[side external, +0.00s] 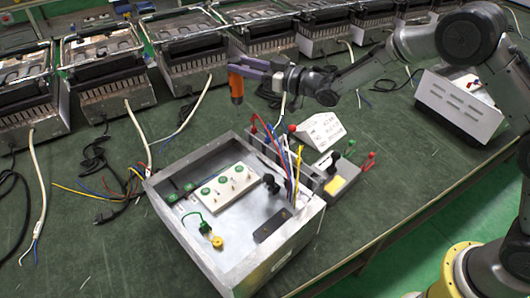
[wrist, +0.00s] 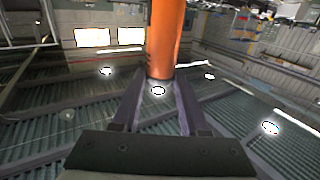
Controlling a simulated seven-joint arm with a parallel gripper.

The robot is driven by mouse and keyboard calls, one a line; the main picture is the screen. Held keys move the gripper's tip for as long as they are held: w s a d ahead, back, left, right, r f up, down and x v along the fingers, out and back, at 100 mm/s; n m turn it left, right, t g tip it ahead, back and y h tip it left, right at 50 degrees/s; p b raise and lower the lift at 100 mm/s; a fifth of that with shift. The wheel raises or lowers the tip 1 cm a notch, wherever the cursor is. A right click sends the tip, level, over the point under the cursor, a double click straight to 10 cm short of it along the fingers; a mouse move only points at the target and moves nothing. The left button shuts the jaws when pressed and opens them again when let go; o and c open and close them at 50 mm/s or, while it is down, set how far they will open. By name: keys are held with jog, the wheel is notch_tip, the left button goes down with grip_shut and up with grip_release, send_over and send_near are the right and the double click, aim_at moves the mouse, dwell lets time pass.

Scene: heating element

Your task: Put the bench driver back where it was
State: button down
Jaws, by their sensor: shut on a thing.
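The bench driver, an orange cylinder (side external: 236,88), hangs roughly upright in the air in the side view. My gripper (side external: 238,68) is shut on its upper part, and the driver points down below the fingers. In the wrist view the orange driver (wrist: 165,40) stands between the two fingers (wrist: 158,85) and runs out of the top of the frame. It is held above the green bench (side external: 350,218), behind the open metal box. Its tip is not clearly seen. I cannot tell what spot it came from.
An open metal box (side external: 163,207) with green terminals stands at the front middle. Colored wires (side external: 297,168) rise at its right, beside a white sign (side external: 320,130) and a yellow-topped block (side external: 336,184). Heater units (side external: 185,62) line the back. A white vented case (side external: 458,105) stands right.

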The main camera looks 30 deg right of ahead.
jog(key=s+d+f+n+g+y, duration=0.1)
jog(key=s+d+y, duration=0.15)
jog(key=d, duration=0.55)
jog(key=s+d+f+n+g+y, duration=0.1)
jog(key=s+d+f+n+g, duration=0.15)
jog(key=d, duration=0.45)
notch_tip(320, 180, down, 10)
jog(key=w+a+f, duration=0.1)
jog(key=w+f, duration=1.2)
jog(key=shift+a+f+m+t, duration=0.2)
jog(key=shift+a+m+t, duration=0.15)
jog(key=shift+t, duration=0.1)
jog(key=shift+w, duration=0.1)
